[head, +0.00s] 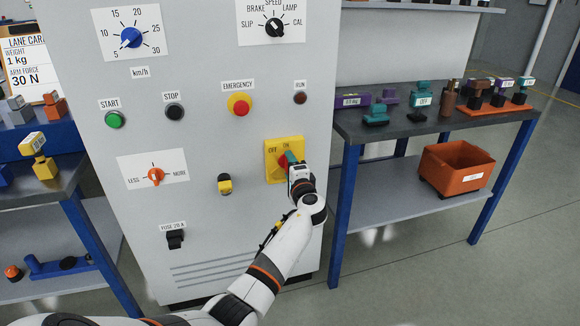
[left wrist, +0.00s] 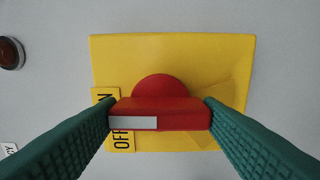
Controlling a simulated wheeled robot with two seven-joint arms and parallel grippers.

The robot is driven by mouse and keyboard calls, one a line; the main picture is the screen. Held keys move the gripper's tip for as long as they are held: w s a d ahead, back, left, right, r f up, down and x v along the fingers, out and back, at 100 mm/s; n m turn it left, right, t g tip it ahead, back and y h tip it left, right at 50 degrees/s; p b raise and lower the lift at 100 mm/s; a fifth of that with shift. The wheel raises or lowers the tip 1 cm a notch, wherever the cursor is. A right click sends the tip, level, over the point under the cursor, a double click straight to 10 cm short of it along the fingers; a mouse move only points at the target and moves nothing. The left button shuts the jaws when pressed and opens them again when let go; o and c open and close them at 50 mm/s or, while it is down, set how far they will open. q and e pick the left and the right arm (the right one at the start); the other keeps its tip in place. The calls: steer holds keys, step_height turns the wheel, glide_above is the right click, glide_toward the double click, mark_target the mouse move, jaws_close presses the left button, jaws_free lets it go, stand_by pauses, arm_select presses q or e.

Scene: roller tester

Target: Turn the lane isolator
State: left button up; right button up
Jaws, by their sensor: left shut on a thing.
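The lane isolator is a yellow plate (head: 271,175) with a red handle (head: 283,161) on the grey cabinet front, marked OFF and ON along its upper edge. My left gripper (head: 290,158) reaches it from the lower right, with the fingers around the handle. In the left wrist view, the green fingers (left wrist: 158,108) are shut on the two ends of the red handle (left wrist: 170,106). A pale stripe on the handle lies near the OFF lettering. The fingertips partly cover the ON lettering. My right gripper is not in view.
A bench (head: 405,125) with small parts and an orange bin (head: 456,168) stands at the right.

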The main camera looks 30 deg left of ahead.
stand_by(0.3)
arm_select(q)
steer(key=o, duration=1)
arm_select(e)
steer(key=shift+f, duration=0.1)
arm_select(q)
steer(key=shift+d, duration=0.1)
steer(key=p+v, duration=0.1)
steer(key=v, duration=1)
steer(key=shift+s+d+p, duration=0.3)
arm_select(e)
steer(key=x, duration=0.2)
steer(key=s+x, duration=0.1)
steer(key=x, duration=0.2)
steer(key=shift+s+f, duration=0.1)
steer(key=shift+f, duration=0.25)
arm_select(q)
steer(key=shift+f, duration=0.1)
